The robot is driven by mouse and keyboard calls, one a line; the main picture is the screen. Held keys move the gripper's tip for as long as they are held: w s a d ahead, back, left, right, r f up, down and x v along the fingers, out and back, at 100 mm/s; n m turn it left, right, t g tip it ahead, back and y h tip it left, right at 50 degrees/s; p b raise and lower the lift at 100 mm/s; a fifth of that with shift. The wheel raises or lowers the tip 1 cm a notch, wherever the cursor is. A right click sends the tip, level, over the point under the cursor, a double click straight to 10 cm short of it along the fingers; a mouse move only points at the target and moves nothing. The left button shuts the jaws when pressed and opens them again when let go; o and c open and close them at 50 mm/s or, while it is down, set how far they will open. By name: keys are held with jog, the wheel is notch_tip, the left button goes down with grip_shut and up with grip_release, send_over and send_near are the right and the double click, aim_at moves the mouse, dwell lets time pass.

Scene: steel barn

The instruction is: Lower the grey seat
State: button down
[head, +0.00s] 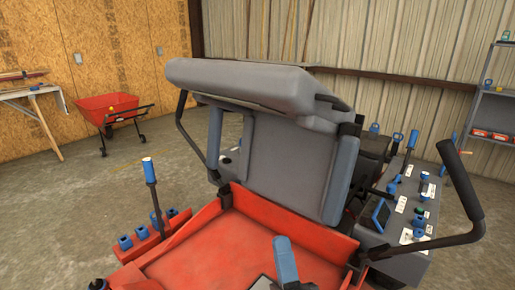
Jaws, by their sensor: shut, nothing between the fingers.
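The grey seat (289,165) is on the red vehicle in the middle of the head view. Its lower panel stands upright, raised off the red base (205,252). A thick grey slab (240,82) lies across the top, leaning out to the left, joined near the upper right. The open red tray below the upright panel is exposed. My gripper cannot be made out in this view.
A dark bar with a grip (461,180) rises at right, beside a grey control console (408,205). A blue-topped lever (150,172) stands at left. A blue-grey piece (286,260) rises at bottom centre. A red wheelbarrow (107,106) stands behind; open floor lies left.

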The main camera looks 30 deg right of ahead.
aim_at(265, 99)
jog(key=w+a+r+m+g+h, duration=0.1)
jog(key=w+r+m+g+h, duration=0.25)
jog(key=m+g+h, duration=0.45)
jog(key=w+a+r+m+g+h, duration=0.25)
jog(key=w+m+g+h, duration=0.2)
jog(key=m, duration=0.65)
jog(key=w+r+m+g+h, duration=0.4)
jog(key=w+m+g+h, duration=0.1)
jog(key=m, duration=0.5)
jog(key=p+x, duration=0.3)
jog(key=x, duration=0.3)
jog(key=p+x, duration=0.3)
jog(key=x, duration=0.3)
jog(key=shift+s+a+r, duration=0.1)
jog(key=shift+s+r, duration=0.1)
jog(key=shift+r, duration=0.1)
jog(key=shift+w+d+r+p, duration=0.15)
jog(key=shift+d+r+p, duration=0.2)
jog(key=shift+d+p, duration=0.05)
